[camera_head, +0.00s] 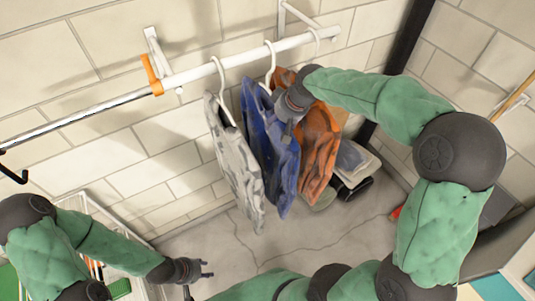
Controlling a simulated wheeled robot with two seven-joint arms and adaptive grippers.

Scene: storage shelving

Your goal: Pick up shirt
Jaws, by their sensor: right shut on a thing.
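Three shirts hang on white hangers from a rail. The grey patterned shirt (236,165) is at the left, the blue shirt (262,140) is in the middle, and the orange shirt (319,150) is at the right. My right gripper (287,132) reaches down from the upper right and is shut on the blue shirt near its upper right edge. The gripper and its wrist hide part of the blue and orange shirts' tops. My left gripper (208,269) is low at the left, open and empty, apart from the shirts.
The white rail (240,59) runs along the tiled wall on brackets, with an orange clip (152,75) left of the shirts. Folded items (354,158) lie behind the orange shirt. A white rack (98,208) stands at the lower left. The floor below the shirts is clear.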

